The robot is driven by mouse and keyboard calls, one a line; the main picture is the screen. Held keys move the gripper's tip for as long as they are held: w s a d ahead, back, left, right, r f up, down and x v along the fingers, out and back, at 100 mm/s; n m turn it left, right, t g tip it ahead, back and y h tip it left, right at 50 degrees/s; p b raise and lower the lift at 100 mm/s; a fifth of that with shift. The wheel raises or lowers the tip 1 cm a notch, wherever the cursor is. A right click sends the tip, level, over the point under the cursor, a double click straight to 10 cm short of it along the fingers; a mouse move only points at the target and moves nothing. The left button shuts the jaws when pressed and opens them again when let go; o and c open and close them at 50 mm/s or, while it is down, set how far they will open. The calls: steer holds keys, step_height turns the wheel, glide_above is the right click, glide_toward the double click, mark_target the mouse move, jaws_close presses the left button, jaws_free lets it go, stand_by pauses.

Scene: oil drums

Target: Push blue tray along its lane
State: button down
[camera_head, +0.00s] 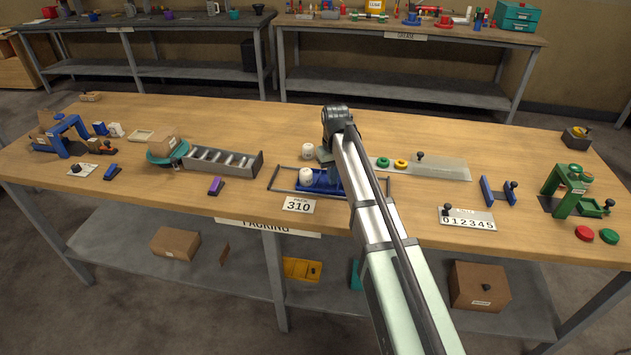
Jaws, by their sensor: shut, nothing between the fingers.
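The blue tray (336,190) lies on the packing table within a dark-framed lane (273,179), behind a white card (298,205) reading 310. A white cylinder (305,177) stands on the tray's left part. A second white cylinder (307,151) stands on the table behind the lane. My gripper (325,156) is low behind the tray, just right of the second cylinder. It is shut and empty. My arm covers its fingertips and the right part of the tray and lane, so I cannot tell whether it touches the tray.
Left of the lane is a grey roller chute (222,162) with a purple-topped block (216,186) in front. To the right are a grey plate (440,170) with rings, a number plate (467,219) and a green press (566,190).

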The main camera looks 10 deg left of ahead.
steer(key=shift+d, duration=0.15)
steer(key=shift+d, duration=1.65)
steer(key=shift+d, duration=0.1)
steer(key=shift+d, duration=1.65)
steer(key=shift+d, duration=0.15)
steer(key=shift+d, duration=0.8)
steer(key=shift+a, duration=0.45)
steer(key=shift+r, duration=0.15)
